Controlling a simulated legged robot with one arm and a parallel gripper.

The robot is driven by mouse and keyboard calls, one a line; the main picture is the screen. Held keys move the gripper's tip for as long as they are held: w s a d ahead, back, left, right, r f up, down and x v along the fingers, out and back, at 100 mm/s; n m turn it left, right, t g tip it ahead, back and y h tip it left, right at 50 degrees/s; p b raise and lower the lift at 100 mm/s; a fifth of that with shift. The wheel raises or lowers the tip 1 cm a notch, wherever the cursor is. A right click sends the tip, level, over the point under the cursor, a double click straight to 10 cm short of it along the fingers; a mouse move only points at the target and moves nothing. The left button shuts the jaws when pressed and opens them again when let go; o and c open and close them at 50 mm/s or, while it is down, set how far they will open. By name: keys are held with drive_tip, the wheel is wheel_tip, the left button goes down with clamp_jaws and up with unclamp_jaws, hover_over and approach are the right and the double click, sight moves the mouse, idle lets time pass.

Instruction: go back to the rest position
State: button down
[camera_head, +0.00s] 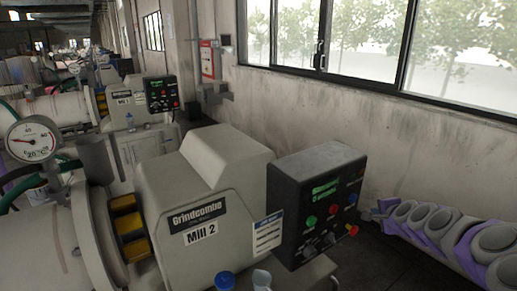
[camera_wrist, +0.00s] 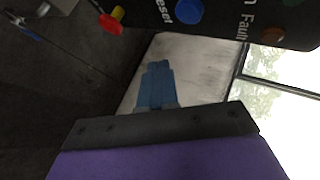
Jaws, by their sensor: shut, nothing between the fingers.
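My arm reaches in from the lower right of the head view, grey and purple. My gripper (camera_head: 371,212) is at its far end, just right of the lower part of the Mill 2 control box (camera_head: 318,158). In the wrist view my gripper's blue fingers (camera_wrist: 157,66) are together and hold nothing. The dark box (camera_wrist: 220,20) hangs across the top of that view, with a red and yellow knob (camera_wrist: 110,20), a blue button and the words "eset" and "Fault". The fingers appear apart from the box.
The beige Mill 2 housing (camera_head: 205,190) stands left of the box. A blue-capped bottle (camera_head: 225,281) and a pale cup (camera_head: 261,280) are at the bottom edge. Mill 1 (camera_head: 125,97) stands behind. A stained wall (camera_head: 330,110) with windows runs along the right. Dark floor shows below.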

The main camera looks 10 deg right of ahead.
drive_tip(key=s+a+r+n+y, duration=0.1)
drive_tip(key=a+n, duration=0.1)
drive_tip(key=a, duration=0.5)
drive_tip(key=a+r+n+g+y, duration=0.1)
drive_tip(key=a+n+y, duration=0.1)
drive_tip(key=a, duration=0.5)
drive_tip(key=s+a+r+n+g+y, duration=0.1)
drive_tip(key=a+n, duration=0.2)
drive_tip(key=a, duration=0.4)
drive_tip(key=shift+s, duration=0.3)
drive_tip(key=s+a+f+n+g, duration=0.1)
drive_tip(key=s+a+n+g, duration=0.35)
drive_tip(key=s+a, duration=0.5)
drive_tip(key=s+a+f+n+g, duration=0.25)
drive_tip(key=s+a+n, duration=0.35)
drive_tip(key=s, duration=0.6)
drive_tip(key=s+f+n+g+h, duration=0.1)
drive_tip(key=s+g, duration=0.3)
drive_tip(key=s, duration=1.2)
drive_tip(key=shift+f+h, duration=0.15)
drive_tip(key=shift+h, duration=0.15)
drive_tip(key=shift+n, duration=0.25)
